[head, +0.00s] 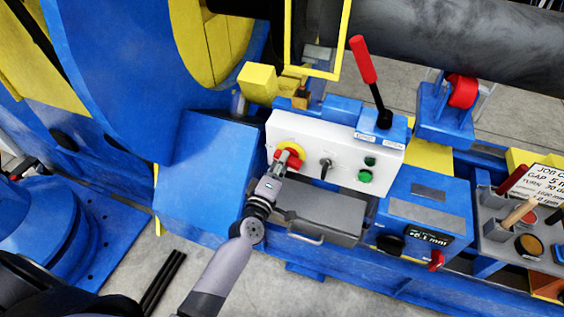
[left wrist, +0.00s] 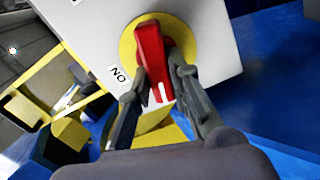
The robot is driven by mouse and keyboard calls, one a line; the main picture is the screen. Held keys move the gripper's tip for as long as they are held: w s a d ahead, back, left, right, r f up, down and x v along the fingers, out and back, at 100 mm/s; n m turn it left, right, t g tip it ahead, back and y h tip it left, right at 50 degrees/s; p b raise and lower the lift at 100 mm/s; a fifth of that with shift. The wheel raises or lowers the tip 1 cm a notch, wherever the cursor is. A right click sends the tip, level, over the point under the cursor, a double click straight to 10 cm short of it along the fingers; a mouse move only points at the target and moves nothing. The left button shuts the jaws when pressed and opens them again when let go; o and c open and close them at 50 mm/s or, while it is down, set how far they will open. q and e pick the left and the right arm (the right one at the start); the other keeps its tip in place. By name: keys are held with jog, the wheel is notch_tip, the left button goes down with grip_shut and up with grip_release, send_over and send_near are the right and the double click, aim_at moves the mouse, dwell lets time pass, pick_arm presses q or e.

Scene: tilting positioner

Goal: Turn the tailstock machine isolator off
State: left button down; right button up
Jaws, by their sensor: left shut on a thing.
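The isolator is a red rotary handle (left wrist: 152,55) on a round yellow plate (left wrist: 126,48), set in a white control panel (head: 325,147). In the head view the red handle (head: 295,158) is at the panel's left end, partly covered by my gripper. My left gripper (left wrist: 158,85) has a finger on each side of the handle and is shut on it. A label by the plate (left wrist: 118,74) reads "NO" or "ON" upside down. My left gripper also shows in the head view (head: 283,162). My right gripper is not in view.
Right of the isolator, the panel carries a small black switch (head: 325,164) and green buttons (head: 365,176). A lever with a red grip (head: 363,60) stands behind the panel. A grey drawer-like box with a handle (head: 322,213) lies below. A blue box with a display (head: 428,236) is further right.

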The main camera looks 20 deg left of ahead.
pick_arm(q)
jog(key=shift+f+n, duration=0.15)
jog(key=shift+n, duration=1.35)
jog(key=shift+b, duration=0.3)
jog(key=c, duration=1.5)
grip_release()
jog(key=s, duration=1.2)
jog(key=shift+a, duration=0.25)
